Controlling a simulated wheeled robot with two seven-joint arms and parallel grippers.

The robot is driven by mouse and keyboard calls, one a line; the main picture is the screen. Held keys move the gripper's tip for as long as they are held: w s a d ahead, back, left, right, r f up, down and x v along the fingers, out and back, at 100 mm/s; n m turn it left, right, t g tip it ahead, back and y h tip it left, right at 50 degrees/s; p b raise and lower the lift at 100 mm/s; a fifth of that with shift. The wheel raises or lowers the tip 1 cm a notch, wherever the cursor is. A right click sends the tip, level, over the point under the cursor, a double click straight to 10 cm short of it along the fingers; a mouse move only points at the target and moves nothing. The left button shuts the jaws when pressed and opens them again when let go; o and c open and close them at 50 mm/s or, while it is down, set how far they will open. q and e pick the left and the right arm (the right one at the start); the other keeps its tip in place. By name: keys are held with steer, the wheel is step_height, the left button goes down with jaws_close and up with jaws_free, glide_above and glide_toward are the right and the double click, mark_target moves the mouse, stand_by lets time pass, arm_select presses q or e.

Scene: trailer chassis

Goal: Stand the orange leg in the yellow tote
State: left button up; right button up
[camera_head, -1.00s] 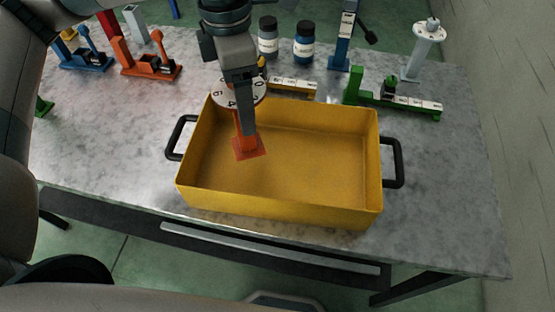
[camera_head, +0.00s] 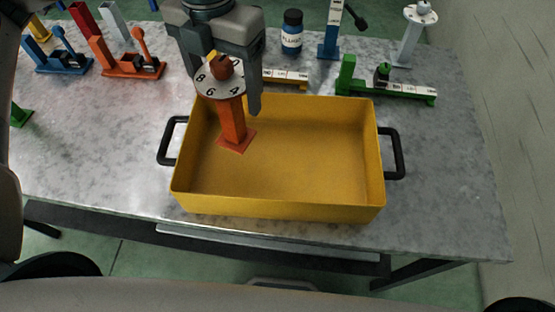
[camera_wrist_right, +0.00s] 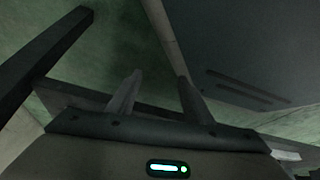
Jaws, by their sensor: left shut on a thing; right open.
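The orange leg (camera_head: 232,120) has a square foot plate, a white numbered dial and a brown knob on top. It is roughly upright inside the yellow tote (camera_head: 280,211), towards its back left corner. I cannot tell whether its foot touches the tote floor. My left gripper (camera_head: 230,98) is shut on the leg near the dial, which hides part of the grip. The rest of the tote looks empty. My right gripper (camera_wrist_right: 155,90) is open and empty in the right wrist view, with no task object near it.
Orange (camera_head: 125,62) and blue (camera_head: 62,62) clamps stand at the back left. The grey tabletop (camera_head: 450,160) is clear right of the tote.

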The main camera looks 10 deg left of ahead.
mark_target(234, 126)
arm_select(q)
steer(key=shift+f, duration=0.45)
step_height(234, 126, down, 5)
steer(key=shift+f+p, duration=0.15)
steer(key=shift+p, duration=0.75)
steer(key=shift+f, duration=0.45)
step_height(234, 126, down, 3)
steer(key=shift+r+p, duration=0.1)
steer(key=shift+p, duration=0.45)
arm_select(e)
steer(key=s+d+f+g, duration=0.1)
steer(key=s+d, duration=0.3)
steer(key=s, duration=0.5)
steer(key=shift+g+h, duration=0.4)
steer(key=shift+g, duration=0.3)
steer(key=shift+a+f, duration=0.1)
steer(key=shift+a, duration=0.05)
